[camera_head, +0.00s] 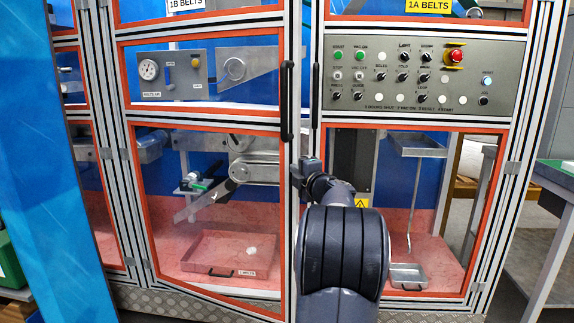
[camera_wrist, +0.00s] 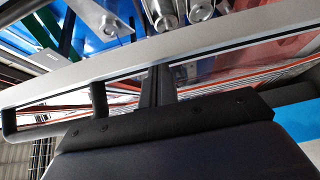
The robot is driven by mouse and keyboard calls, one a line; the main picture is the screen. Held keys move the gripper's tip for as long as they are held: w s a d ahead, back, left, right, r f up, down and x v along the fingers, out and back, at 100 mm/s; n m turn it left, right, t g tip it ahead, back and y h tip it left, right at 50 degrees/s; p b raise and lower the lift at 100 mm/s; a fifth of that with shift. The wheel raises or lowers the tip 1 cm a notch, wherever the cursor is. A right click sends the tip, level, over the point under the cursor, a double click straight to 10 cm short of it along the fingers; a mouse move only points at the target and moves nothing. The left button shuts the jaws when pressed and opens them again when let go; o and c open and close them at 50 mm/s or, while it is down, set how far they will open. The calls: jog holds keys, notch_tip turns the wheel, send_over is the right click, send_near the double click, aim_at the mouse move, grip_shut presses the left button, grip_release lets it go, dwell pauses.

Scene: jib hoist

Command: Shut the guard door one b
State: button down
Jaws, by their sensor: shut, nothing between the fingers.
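Guard door one b (camera_head: 205,125) is the left door, under the "1B BELTS" label, with an orange-red frame and clear panels. It looks slightly ajar, its right edge standing forward and its lower edge sloping down to the right. Its black upright handle (camera_head: 287,100) is on the right edge. My gripper (camera_head: 306,168) is shut and empty, just right of that edge and below the handle. In the wrist view the shut fingers (camera_wrist: 156,85) are close to a grey door profile (camera_wrist: 150,62), with a black handle bar (camera_wrist: 45,121) to the left. Whether they touch it cannot be told.
The right door, "1A BELTS", has its own dark handle (camera_head: 315,95) and a control panel (camera_head: 415,75) with a red emergency button. A blue post (camera_head: 45,150) stands at the left. A green-topped table (camera_head: 558,175) is at the right.

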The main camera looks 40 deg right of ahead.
jog(key=w+d+p, duration=0.6)
jog(key=d+p, duration=0.6)
jog(key=shift+f+n+y, duration=0.25)
jog(key=shift+n+y, duration=0.05)
jog(key=shift+y, duration=0.1)
jog(key=shift+w+d, duration=0.1)
jog(key=shift+w, duration=0.05)
